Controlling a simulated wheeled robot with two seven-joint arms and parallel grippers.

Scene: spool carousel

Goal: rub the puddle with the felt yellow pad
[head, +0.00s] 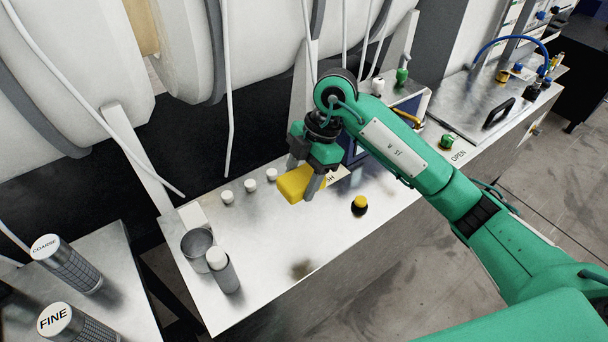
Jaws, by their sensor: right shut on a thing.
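The felt yellow pad (294,184) is held between the fingers of my right gripper (303,177), above the metal bench top. A small brownish, blurry patch that looks like the puddle (301,269) lies near the bench's front edge. The pad is apart from this patch, further back on the bench. The fingers cover part of the pad. My left gripper is not in view.
The metal bench (258,250) carries a black-and-yellow knob (359,205), several small white knobs (250,185), an open metal cup (197,243) and a white-topped cylinder (222,272). COARSE (66,266) and FINE (75,323) canisters stand at left. Bare metal surrounds the patch.

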